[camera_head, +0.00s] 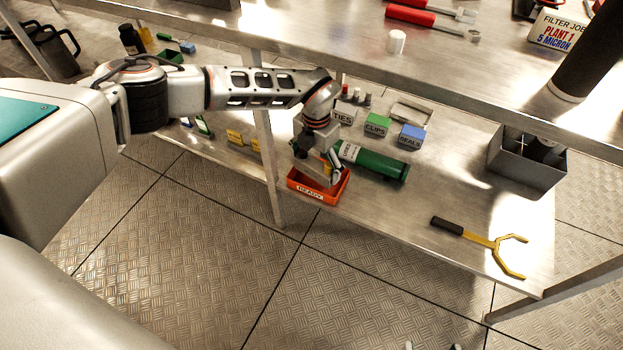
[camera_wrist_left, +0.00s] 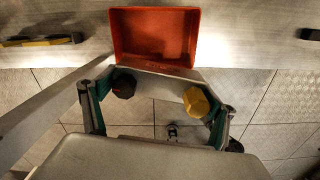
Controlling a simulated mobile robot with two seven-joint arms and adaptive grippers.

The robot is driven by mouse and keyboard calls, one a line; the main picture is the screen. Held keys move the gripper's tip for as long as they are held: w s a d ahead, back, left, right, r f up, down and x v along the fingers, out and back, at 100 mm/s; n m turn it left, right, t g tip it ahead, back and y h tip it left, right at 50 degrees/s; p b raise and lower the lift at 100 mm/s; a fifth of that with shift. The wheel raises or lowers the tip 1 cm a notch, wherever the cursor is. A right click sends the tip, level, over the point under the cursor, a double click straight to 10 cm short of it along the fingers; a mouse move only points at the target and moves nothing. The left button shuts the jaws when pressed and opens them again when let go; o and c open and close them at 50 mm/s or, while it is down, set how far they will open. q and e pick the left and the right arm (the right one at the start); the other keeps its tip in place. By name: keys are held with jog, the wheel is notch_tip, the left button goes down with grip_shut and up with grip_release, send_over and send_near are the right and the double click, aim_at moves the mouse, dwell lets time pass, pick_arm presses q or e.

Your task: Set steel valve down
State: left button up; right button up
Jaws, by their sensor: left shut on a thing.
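My left gripper (camera_head: 318,165) is over the orange-red bin (camera_head: 312,194) labelled READY, on the lower steel shelf. In the left wrist view, the gripper (camera_wrist_left: 155,110) is closed on a part with a black knob end (camera_wrist_left: 123,85) and a yellow knob end (camera_wrist_left: 195,102). I take this part for the valve; its steel body is hard to make out. A yellow bit of it (camera_head: 327,170) shows in the head view. The bin (camera_wrist_left: 155,37) looks empty in the left wrist view, with the part outside its near rim. Two small grey tips at the head view's bottom edge may be my right gripper.
A green cylinder (camera_head: 372,161) lies just right of the bin. Small boxes marked TIES (camera_head: 343,118), CLIPS (camera_head: 376,129) and SEALS (camera_head: 410,139) stand behind it. A yellow wrench (camera_head: 485,242) lies to the right. The upper shelf (camera_head: 340,48) overhangs behind, and a shelf post (camera_head: 268,165) stands left.

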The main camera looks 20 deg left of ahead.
aim_at(314, 173)
pick_arm(q)
jog(key=shift+w+a+f+n, duration=0.1)
jog(key=shift+w+a+n, duration=0.3)
jog(key=shift+w+n, duration=0.5)
jog(key=shift+s+a+f+n, duration=0.1)
jog(key=shift+f+n, duration=0.15)
jog(key=shift+n, duration=0.05)
notch_tip(314, 173, down, 5)
jog(key=shift+s+r+b, duration=0.1)
jog(key=shift+b, duration=0.95)
jog(key=shift+f, duration=0.4)
notch_tip(314, 173, down, 4)
jog(key=shift+f+b, duration=0.1)
jog(key=shift+b, duration=0.9)
jog(key=shift+f, duration=0.1)
jog(key=shift+w+r, duration=0.2)
jog(key=shift+r, duration=0.1)
jog(key=shift+c, duration=0.8)
pick_arm(e)
jog(key=a+m, duration=0.1)
jog(key=a, duration=0.1)
jog(key=a+m, duration=0.1)
jog(key=s+a+m+y, duration=0.1)
jog(key=a, duration=0.1)
jog(key=shift+s+a+f+m, duration=0.1)
jog(key=shift+a+f+m, duration=0.2)
jog(key=shift+m, duration=0.1)
